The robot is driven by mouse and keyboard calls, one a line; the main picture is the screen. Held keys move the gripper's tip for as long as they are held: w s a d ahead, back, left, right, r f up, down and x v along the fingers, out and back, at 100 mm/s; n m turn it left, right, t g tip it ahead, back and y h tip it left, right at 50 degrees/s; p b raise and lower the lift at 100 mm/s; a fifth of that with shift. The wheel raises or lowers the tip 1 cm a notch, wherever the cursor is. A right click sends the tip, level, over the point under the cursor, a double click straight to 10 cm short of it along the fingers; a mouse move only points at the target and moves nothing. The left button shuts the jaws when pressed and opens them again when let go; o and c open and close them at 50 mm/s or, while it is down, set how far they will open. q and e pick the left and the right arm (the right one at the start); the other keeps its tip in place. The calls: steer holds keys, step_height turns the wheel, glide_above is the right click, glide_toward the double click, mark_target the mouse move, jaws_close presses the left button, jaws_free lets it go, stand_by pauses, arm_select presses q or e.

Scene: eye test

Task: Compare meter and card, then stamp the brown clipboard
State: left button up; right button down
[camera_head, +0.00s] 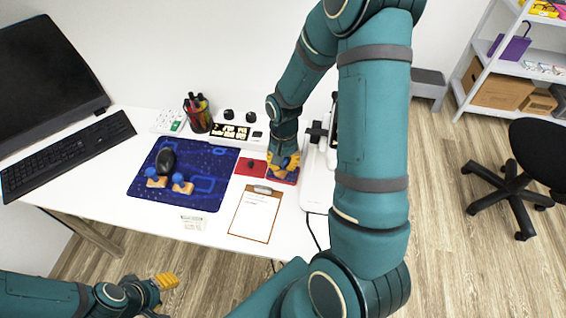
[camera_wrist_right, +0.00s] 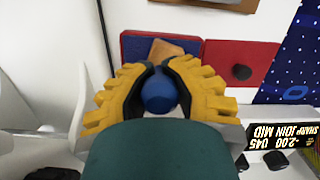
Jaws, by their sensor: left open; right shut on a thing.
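The brown clipboard (camera_head: 268,236) holds white paper and lies near the table's front edge. A small pale card (camera_head: 192,222) lies left of it; its print is too small to read. My right gripper (camera_head: 284,166) is shut on the blue knob of a stamp (camera_wrist_right: 159,92), whose wooden base shows over a blue pad (camera_wrist_right: 135,48). Whether they touch is unclear. My left gripper (camera_head: 166,282) is open and empty, off the table's front.
Two stamps (camera_head: 157,180) (camera_head: 183,186) and a black mouse (camera_head: 166,160) sit on the blue mat (camera_head: 207,198). A pen cup (camera_head: 198,116) is behind.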

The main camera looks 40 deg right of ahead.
steer(key=shift+r+p, duration=2.8)
steer(key=shift+r, duration=0.75)
steer(key=shift+f, duration=0.1)
